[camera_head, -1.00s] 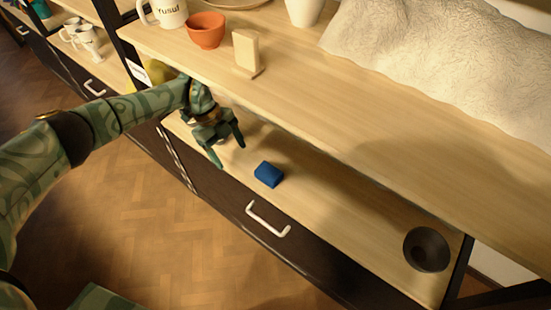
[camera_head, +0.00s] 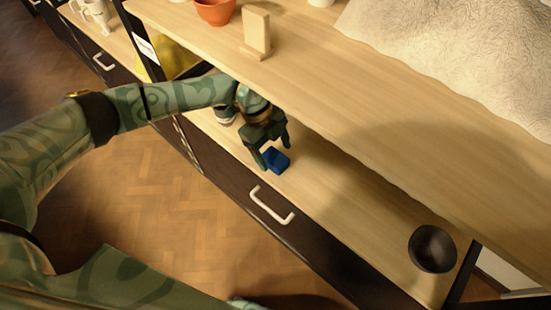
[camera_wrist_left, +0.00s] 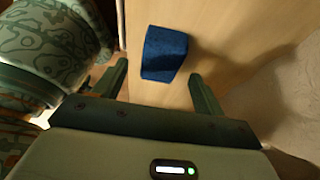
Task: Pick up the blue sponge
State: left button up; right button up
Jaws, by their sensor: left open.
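The blue sponge (camera_head: 278,161) lies on the lower wooden shelf, near its front edge. My left gripper (camera_head: 274,158) is open above the shelf, its fingers close around the sponge in the head view. In the left wrist view the sponge (camera_wrist_left: 165,54) shows just beyond and between the two open fingertips (camera_wrist_left: 160,72), nearer the left finger in the picture. I cannot tell whether either finger touches it. My right gripper is not in view.
The upper shelf (camera_head: 330,95) overhangs the back of the lower shelf, close to my left wrist. A dark bowl (camera_head: 432,248) stands at the lower shelf's right end. The lower shelf (camera_head: 350,215) between sponge and bowl is clear. A white drawer handle (camera_head: 271,206) juts out below.

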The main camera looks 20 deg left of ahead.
aim_at(274, 157)
pick_arm(q)
jog(key=x, duration=0.1)
jog(key=b+x, duration=0.1)
jog(key=x, duration=0.1)
jog(key=shift+a+f, duration=0.1)
jog(key=shift+a, duration=0.2)
jog(key=shift+c, duration=0.3)
jog(key=c, duration=1.1)
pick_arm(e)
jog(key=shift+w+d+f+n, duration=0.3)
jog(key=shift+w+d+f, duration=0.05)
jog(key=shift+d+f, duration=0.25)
pick_arm(q)
jog(key=shift+o, duration=0.2)
jog(key=shift+r, duration=0.25)
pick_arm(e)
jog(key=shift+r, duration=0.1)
